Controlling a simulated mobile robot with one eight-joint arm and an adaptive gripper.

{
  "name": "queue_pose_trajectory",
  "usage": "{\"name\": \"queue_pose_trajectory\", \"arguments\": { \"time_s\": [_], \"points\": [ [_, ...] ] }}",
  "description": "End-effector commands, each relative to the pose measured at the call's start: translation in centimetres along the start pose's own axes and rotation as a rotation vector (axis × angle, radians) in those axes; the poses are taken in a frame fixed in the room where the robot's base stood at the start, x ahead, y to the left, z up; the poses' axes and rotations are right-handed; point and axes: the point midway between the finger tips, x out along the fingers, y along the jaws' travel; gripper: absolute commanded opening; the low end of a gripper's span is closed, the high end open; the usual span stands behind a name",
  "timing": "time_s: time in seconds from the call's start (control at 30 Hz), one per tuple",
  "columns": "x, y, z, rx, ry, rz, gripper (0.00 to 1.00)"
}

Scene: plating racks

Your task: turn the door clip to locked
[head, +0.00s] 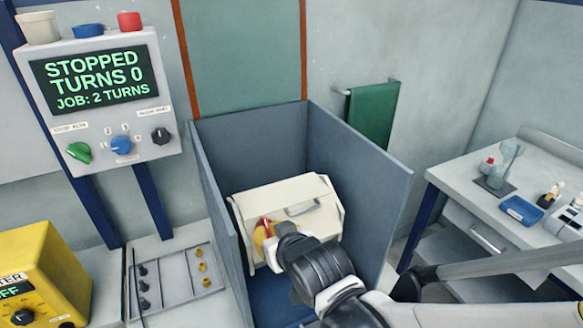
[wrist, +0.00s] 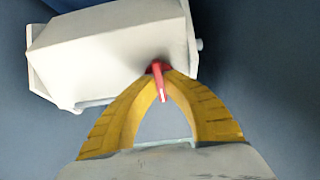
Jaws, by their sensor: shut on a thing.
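The red door clip (head: 266,226) is a small lever on the left part of the cream box (head: 290,190), which hangs inside the blue-grey tank. In the wrist view the clip (wrist: 160,84) comes out from the end of the cream box (wrist: 110,45) between my fingertips. My gripper (head: 262,236) has its yellow fingers closed around the clip; in the wrist view the gripper (wrist: 160,74) has both tips meeting at it. The clip's base is partly hidden by the fingers. I cannot read a locked or unlocked mark.
Blue-grey tank walls (head: 360,150) stand close around the box. A control panel (head: 98,85) reads STOPPED, TURNS 0, JOB: 2 TURNS. A yellow unit (head: 45,265) and a tray of small parts (head: 175,280) are at left. A side table (head: 470,190) is at right.

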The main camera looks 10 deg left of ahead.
Motion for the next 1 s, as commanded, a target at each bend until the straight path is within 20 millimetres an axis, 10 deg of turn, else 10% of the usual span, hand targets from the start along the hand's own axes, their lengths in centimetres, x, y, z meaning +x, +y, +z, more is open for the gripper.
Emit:
{"name": "queue_pose_trajectory", "arguments": {
  "time_s": [0.6,0.7,1.0],
  "points": [
    [0.01,0.0,0.04,0.038,-0.001,0.0,0.0],
    [0.01,0.0,0.03,0.038,-0.001,0.0,0.32],
    [-0.09,0.0,0.01,0.037,0.0,0.0,0.32]
  ]
}}
